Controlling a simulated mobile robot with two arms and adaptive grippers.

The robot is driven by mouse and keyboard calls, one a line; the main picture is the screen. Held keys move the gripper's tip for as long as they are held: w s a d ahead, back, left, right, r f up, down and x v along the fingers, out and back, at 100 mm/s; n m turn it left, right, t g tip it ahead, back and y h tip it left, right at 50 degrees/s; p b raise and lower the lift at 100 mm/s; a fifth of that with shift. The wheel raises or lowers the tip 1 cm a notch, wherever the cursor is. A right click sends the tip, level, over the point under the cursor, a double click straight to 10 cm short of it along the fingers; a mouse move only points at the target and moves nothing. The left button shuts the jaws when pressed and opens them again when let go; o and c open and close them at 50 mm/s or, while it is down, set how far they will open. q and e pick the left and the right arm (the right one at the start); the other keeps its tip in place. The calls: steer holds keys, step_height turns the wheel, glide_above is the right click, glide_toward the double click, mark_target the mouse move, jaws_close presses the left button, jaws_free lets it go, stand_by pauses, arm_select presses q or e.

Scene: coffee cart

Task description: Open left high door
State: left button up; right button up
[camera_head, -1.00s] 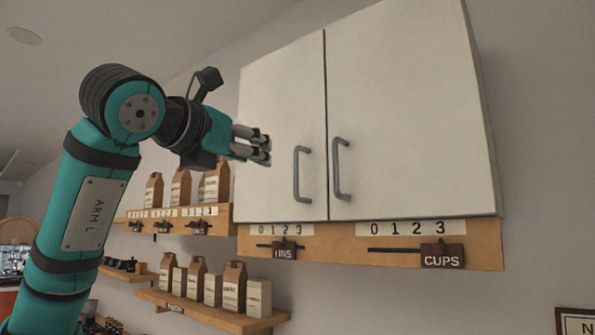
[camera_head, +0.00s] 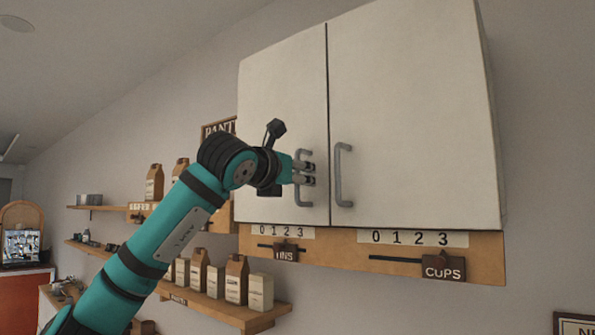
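The white wall cabinet has a left door (camera_head: 285,105) and a right door (camera_head: 410,110); both look shut. The left door's grey bar handle (camera_head: 307,208) stands vertical near the seam between the doors. My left gripper (camera_head: 312,174) is at this handle, with its two fingers one above the other, and overlaps the handle's upper and middle part. I cannot tell whether the fingers touch or grip it. The right door's handle (camera_head: 342,175) is free. My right gripper is not in view.
Under the cabinet is a wooden strip with number labels and sliders marked TINS (camera_head: 286,252) and CUPS (camera_head: 443,267). Wooden shelves (camera_head: 235,317) with paper bags and boxes are at lower left, behind my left arm. The space before the right door is clear.

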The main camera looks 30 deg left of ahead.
arm_select(q)
steer(key=shift+c, duration=0.3)
jaws_close()
stand_by(0.3)
